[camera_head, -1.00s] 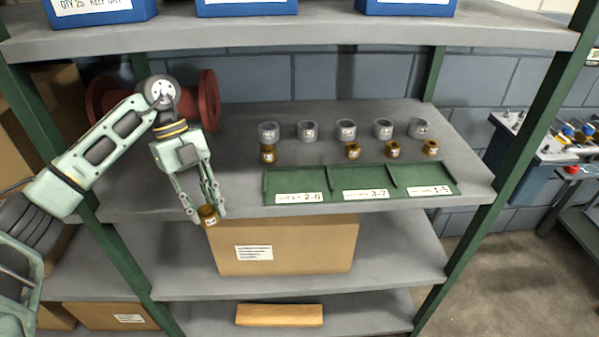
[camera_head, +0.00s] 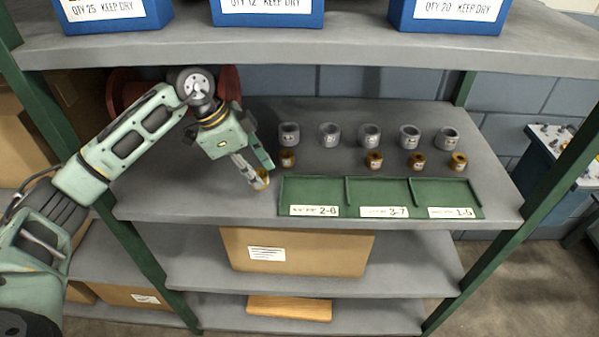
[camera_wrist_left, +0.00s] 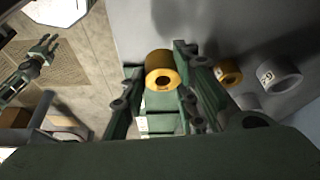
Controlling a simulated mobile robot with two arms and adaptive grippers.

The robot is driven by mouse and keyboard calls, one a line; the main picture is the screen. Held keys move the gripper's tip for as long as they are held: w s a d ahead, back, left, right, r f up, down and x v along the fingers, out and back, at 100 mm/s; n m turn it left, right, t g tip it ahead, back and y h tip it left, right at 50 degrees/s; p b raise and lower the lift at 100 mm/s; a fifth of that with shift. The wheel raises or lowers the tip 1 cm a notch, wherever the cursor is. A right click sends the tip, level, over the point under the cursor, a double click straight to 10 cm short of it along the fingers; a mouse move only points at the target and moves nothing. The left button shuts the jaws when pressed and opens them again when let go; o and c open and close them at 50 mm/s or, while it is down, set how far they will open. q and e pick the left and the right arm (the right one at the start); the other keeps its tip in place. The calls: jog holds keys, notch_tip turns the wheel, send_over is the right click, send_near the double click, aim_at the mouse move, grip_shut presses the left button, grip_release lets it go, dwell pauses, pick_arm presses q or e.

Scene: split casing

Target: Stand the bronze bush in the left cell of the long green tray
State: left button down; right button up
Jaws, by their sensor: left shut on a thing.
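My left gripper (camera_head: 258,176) is shut on a bronze bush (camera_head: 261,180), a short hollow cylinder. It holds the bush just left of the long green tray (camera_head: 345,184) on the shelf. In the left wrist view the bush (camera_wrist_left: 160,73) sits between the two fingers, its bore showing. The tray's left cell (camera_head: 312,190), labelled 2-6, is empty, as are the cells labelled 3-7 and 1-5. Part of the tray also shows beyond the fingers in the left wrist view. My right gripper (camera_wrist_left: 44,50) is small at the left of that view; its jaw opening is unclear.
Several other bronze bushes (camera_head: 375,160) stand behind the tray, with a row of grey rings (camera_head: 370,135) behind them. A red spool (camera_head: 124,90) is behind my left arm. The upper shelf (camera_head: 300,45) with blue bins hangs above. Bare shelf lies right of the tray.

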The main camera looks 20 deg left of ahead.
pick_arm(q)
jog(key=w+d+p, duration=0.1)
jog(key=d, duration=0.2)
jog(key=w+d+p, duration=0.1)
jog(key=d, duration=0.2)
jog(key=w+d+p, duration=0.1)
jog(key=w+d, duration=0.1)
jog(key=d, duration=0.1)
notch_tip(320, 180, down, 3)
jog(key=shift+s+a+r+p, duration=0.1)
jog(key=shift+r+p, duration=0.1)
jog(key=shift+p, duration=0.5)
jog(key=shift+f, duration=0.4)
jog(key=c, duration=1.4)
grip_release()
pick_arm(e)
jog(key=r, duration=0.2)
jog(key=w+r, duration=0.1)
jog(key=r, duration=0.2)
jog(key=shift+w+d+r, duration=0.1)
jog(key=shift+d+r, duration=0.05)
jog(key=shift+d, duration=0.05)
